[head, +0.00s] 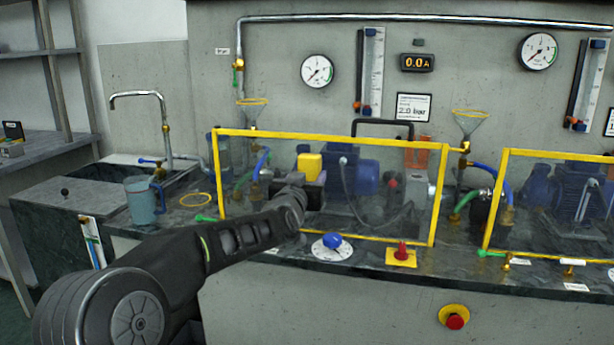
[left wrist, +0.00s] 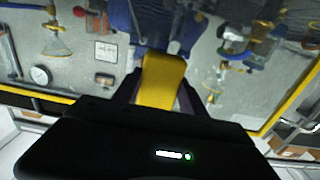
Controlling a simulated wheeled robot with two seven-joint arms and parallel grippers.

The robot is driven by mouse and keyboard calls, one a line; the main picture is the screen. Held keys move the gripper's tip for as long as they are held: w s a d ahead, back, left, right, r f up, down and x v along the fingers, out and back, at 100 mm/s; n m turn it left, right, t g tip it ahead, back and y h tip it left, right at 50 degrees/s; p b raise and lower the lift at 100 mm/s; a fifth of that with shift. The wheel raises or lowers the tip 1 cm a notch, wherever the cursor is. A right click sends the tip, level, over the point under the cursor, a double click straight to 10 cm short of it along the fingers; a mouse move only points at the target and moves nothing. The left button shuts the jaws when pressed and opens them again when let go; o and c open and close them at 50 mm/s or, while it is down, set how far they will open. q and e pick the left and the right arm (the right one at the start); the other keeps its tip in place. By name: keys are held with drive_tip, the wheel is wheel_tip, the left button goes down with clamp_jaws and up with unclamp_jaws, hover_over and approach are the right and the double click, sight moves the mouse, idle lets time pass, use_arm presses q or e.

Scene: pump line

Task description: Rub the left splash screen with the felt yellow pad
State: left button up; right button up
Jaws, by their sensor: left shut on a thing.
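The left splash screen (head: 400,228) is a clear upright panel in a yellow frame at the front of the bench. The felt yellow pad (head: 309,166) is a small yellow block in front of this screen, in its upper left part. My left gripper (head: 308,182) is shut on the pad and faces the screen. In the left wrist view the pad (left wrist: 162,82) sits between the two dark fingers, with the blue pump behind it. I cannot tell whether the pad touches the panel. My right gripper is not in view.
Behind the screen stand a blue pump (head: 363,177) and hoses. A blue knob (head: 332,241) and a red knob (head: 402,250) stand on the bench edge below it. A second yellow-framed screen (head: 550,153) is at right. A jug (head: 145,200) stands by the sink.

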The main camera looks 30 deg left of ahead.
use_arm(q)
drive_tip(key=shift+w+d+r+p, duration=0.1)
drive_tip(key=shift+w+d+p, duration=0.05)
drive_tip(key=shift+d+p, duration=0.4)
drive_tip(key=shift+w+d+r+p, duration=0.1)
drive_tip(key=shift+w+d+p, duration=0.05)
drive_tip(key=shift+d+p, duration=0.35)
drive_tip(key=shift+w+d+f+p, duration=0.1)
drive_tip(key=shift+d+f+p, duration=0.1)
drive_tip(key=shift+d, duration=0.15)
drive_tip(key=shift+w+d+f+p, duration=0.1)
drive_tip(key=shift+d+p, duration=0.1)
drive_tip(key=shift+d, duration=0.15)
drive_tip(key=shift+w+r, duration=0.1)
drive_tip(key=shift+a, duration=0.1)
drive_tip(key=shift+s+a+f+b, duration=0.15)
drive_tip(key=shift+s+a+b, duration=0.1)
drive_tip(key=shift+a+b, duration=0.35)
drive_tip(key=shift+s+a+f+b, duration=0.1)
drive_tip(key=shift+s+a+b, duration=0.1)
drive_tip(key=shift+a+b, duration=0.4)
drive_tip(key=shift+s+a+r+b, duration=0.1)
drive_tip(key=shift+s+a+b, duration=0.1)
drive_tip(key=shift+a+b, duration=0.25)
drive_tip(key=shift+a+r, duration=0.1)
